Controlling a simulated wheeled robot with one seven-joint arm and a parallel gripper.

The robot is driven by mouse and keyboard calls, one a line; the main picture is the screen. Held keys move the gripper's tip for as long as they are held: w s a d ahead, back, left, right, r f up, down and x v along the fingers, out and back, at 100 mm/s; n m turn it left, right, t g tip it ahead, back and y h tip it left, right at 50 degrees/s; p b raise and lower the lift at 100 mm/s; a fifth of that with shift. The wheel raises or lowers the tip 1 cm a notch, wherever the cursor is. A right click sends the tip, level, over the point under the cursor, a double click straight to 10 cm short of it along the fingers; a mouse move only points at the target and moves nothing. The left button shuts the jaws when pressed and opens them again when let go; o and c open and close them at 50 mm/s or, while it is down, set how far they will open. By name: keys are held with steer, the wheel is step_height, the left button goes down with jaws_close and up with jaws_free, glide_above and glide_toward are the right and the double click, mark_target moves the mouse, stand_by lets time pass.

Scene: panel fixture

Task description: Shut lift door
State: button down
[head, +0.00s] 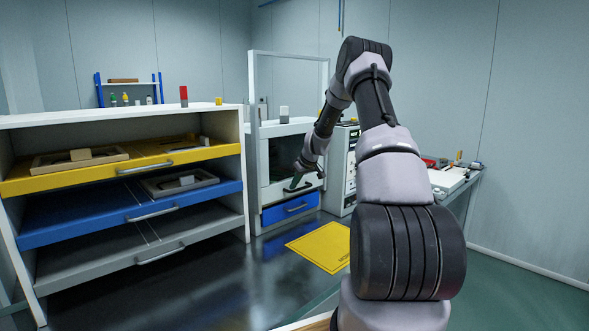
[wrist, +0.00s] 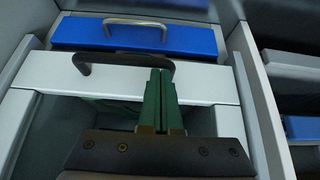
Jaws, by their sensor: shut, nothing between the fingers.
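The lift door is a pale panel with a darker, see-through middle (head: 283,157) on the white cabinet in the head view. Its pale lower rail (wrist: 205,85) crosses the wrist view and carries a dark bar handle (head: 297,188), which also shows in the wrist view (wrist: 120,59). My gripper (head: 296,181) is at the door front, close to the handle. In the wrist view its green fingers (wrist: 160,78) are together and empty, overlapping the right end of the handle. I cannot tell whether they touch it.
A blue drawer (head: 290,208) with a metal handle sits below the door. A tall pale frame (head: 289,55) rises above the cabinet. A shelf unit with yellow, blue and grey drawers (head: 130,167) stands left. A yellow mat (head: 322,247) lies on the floor in front.

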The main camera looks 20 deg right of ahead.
step_height(320, 180, down, 3)
steer(key=shift+s+r, duration=0.1)
steer(key=shift+r, duration=0.05)
stand_by(0.3)
